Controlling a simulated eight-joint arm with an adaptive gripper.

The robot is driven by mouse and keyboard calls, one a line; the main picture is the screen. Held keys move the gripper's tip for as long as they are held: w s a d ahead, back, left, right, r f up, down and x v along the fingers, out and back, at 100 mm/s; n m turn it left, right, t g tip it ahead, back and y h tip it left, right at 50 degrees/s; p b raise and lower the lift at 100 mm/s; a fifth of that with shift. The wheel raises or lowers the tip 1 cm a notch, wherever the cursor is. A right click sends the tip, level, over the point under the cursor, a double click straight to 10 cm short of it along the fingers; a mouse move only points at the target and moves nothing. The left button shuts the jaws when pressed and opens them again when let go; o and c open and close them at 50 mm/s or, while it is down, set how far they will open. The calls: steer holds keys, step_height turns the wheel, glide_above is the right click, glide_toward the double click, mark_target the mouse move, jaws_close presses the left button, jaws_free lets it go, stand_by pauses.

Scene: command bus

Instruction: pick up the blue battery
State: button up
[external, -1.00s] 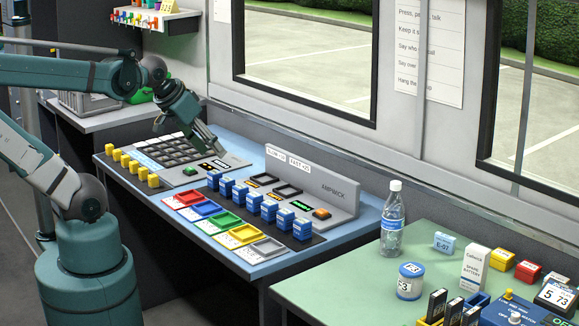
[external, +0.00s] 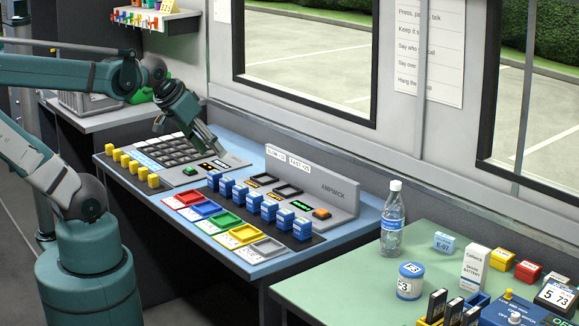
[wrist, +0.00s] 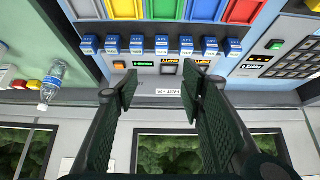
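Several alike blue batteries with white labels stand in a row on the dark strip of the blue table; one is at the row's near right end in the external view (external: 302,229). The row shows along the top of the wrist view, with one blue battery (wrist: 136,45) near the middle. I cannot tell which one the task names. My gripper (wrist: 161,90) is open and empty, with its two fingers well apart. In the external view my gripper (external: 213,148) hangs beyond the row's far left end, above the keypad panel's right side, apart from the batteries.
A grey charger housing (external: 335,195) with dark slots stands behind the row. Coloured trays, including a green tray (external: 226,220), lie in front. A keypad panel (external: 180,152) is to the left. A water bottle (external: 392,222) stands on the green table at right, below the window wall.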

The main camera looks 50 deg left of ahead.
steer(key=shift+w, duration=0.1)
stand_by(0.3)
steer(key=n+g+h+p, duration=0.4)
steer(key=n+g+p, duration=0.35)
steer(key=n, duration=0.85)
glide_toward(254, 194)
steer(key=d, duration=0.1)
steer(key=shift+a+f+n+h+p, duration=0.15)
steer(key=shift+f+n+h+p, duration=0.15)
steer(key=shift+f+n+p, duration=0.9)
steer(key=shift+f+b, duration=0.4)
steer(key=shift+x, duration=1.15)
